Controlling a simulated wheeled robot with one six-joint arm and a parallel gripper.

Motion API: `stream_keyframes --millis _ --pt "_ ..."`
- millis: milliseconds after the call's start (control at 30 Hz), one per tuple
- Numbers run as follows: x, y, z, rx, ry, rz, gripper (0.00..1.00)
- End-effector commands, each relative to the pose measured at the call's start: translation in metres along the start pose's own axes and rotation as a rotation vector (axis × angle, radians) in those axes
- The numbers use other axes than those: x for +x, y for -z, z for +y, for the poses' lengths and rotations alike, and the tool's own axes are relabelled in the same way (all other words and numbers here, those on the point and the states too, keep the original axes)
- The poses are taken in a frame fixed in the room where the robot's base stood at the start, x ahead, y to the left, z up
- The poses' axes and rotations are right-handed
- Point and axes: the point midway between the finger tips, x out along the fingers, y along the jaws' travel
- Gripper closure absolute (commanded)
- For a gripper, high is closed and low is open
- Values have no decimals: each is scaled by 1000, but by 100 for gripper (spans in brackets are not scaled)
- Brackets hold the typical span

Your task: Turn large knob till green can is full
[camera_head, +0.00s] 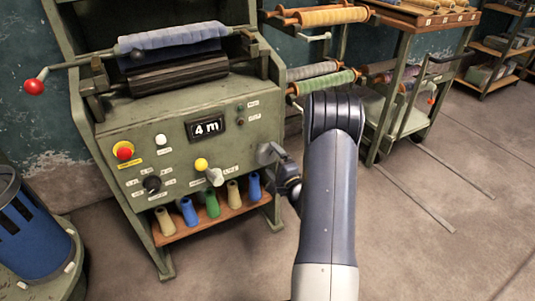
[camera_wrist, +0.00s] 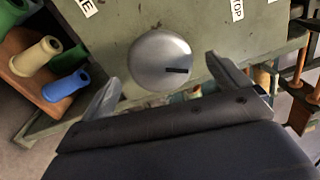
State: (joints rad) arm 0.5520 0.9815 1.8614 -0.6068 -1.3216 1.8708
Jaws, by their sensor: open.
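A large round silver knob (camera_wrist: 160,59) with a dark pointer mark sits on the green machine panel in the wrist view. My gripper (camera_wrist: 162,72) is open, one finger on each side of the knob's lower part; I cannot tell whether they touch it. In the head view my gripper (camera_head: 268,155) is at the panel's lower right corner, with the knob mostly hidden there. I make out no green can; a green cone (camera_head: 211,204) stands on the shelf under the panel. The display (camera_head: 207,128) reads "4 m".
The panel also has a red button (camera_head: 123,151), a black knob (camera_head: 152,184) and a yellow-topped control (camera_head: 201,164). Several coloured cones stand on the shelf below. A blue bin (camera_head: 38,245) is at left, a trolley (camera_head: 405,105) at right. Floor at right is mostly clear.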

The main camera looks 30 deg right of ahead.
Motion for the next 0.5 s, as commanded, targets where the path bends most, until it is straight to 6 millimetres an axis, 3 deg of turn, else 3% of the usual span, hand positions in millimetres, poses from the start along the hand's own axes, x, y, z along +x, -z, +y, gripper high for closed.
stream_keyframes --millis 200,500 --pt "-40 1 -1 2 -1 3 4" --pt "-57 0 0 1 1 -1 4"
